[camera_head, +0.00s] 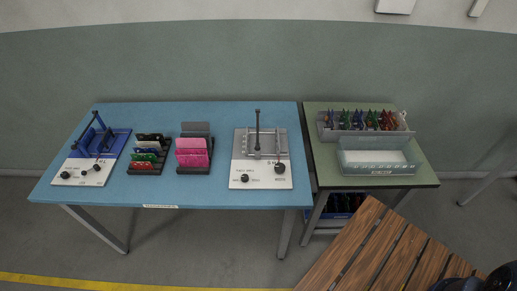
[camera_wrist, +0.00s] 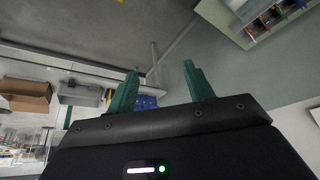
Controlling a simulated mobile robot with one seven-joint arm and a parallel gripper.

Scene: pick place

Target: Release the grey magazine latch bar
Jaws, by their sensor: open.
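A grey and white fixture (camera_head: 262,180) stands at the right end of the blue table in the head view. Its back half is a grey plate with a raised grey frame, and a dark upright rod (camera_head: 257,128) rises from it. Black knobs sit on its white front panel. The latch bar is too small to tell apart from the frame. My gripper (camera_wrist: 160,68) has green fingers and is open and empty in the wrist view. It is away from the fixture, which does not show in the wrist view.
The blue table (camera_head: 220,120) also bears a blue and white fixture (camera_head: 85,172) and two card racks, one with pink cards (camera_head: 192,152). A green side table (camera_head: 420,170) holds a clear bin (camera_head: 375,170) and a grey bin of coloured items. A slatted wooden surface (camera_head: 385,250) is at front right.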

